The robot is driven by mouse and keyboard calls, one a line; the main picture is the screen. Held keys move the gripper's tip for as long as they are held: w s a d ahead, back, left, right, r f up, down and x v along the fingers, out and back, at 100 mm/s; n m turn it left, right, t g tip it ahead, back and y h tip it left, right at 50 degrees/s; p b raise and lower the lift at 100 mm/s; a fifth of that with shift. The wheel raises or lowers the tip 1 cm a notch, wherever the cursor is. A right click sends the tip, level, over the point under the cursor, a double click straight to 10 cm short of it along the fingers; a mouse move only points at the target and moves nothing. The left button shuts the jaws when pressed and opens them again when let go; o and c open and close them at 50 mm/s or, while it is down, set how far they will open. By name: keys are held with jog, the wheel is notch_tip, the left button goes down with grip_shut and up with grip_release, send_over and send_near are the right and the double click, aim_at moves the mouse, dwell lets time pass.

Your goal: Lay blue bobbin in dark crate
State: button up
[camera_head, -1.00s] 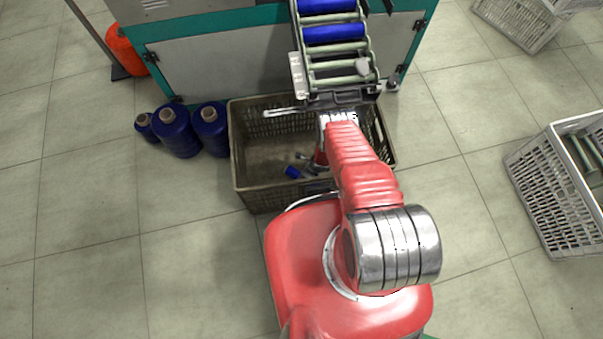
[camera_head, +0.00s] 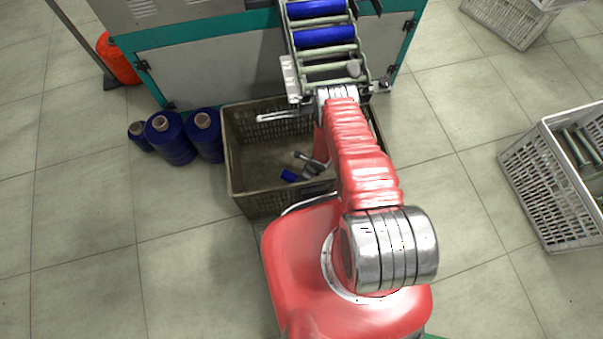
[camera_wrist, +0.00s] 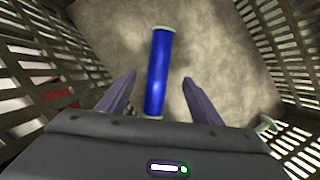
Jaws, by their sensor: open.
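The blue bobbin (camera_head: 290,176) lies in the dark crate (camera_head: 258,203), on its floor near the front wall. In the wrist view the bobbin (camera_wrist: 158,72) is a blue cylinder with pale green ends, over the bare crate floor (camera_wrist: 215,55). My gripper (camera_wrist: 159,80) is open. Its two fingers stand on either side of the bobbin's lower part with a gap on each side. In the head view my gripper (camera_head: 312,166) is inside the crate beside the bobbin, partly hidden by my red arm.
A rack with blue bobbins (camera_head: 324,37) and pale green rollers hangs over the crate's back edge from the machine (camera_head: 210,70). Blue thread cones (camera_head: 171,140) stand left of the crate. A white crate (camera_head: 545,185) with green bobbins stands right. Floor between is clear.

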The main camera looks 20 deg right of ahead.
jog(key=shift+s+d+r, duration=0.1)
jog(key=shift+s+r, duration=0.05)
jog(key=shift+r, duration=0.35)
dwell(0.9)
